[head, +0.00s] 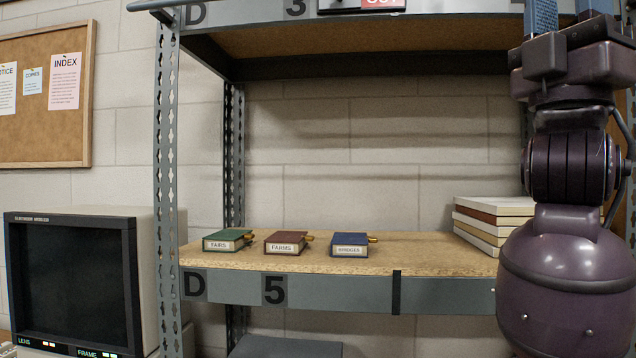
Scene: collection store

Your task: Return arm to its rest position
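My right arm rises along the right edge of the head view, in front of the shelf unit. Its gripper (567,12) points up at the top right, with two blue-grey fingers standing apart and nothing seen between them. The fingertips are cut off by the top edge. My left gripper is not in view.
A shelf board (400,255) marked D 5 holds a green box (226,240), a brown box (286,243) and a blue box (351,245), all labelled. Stacked books (490,222) stand beside my arm. An upper shelf (400,40) crosses the top. A monitor (75,280) stands left.

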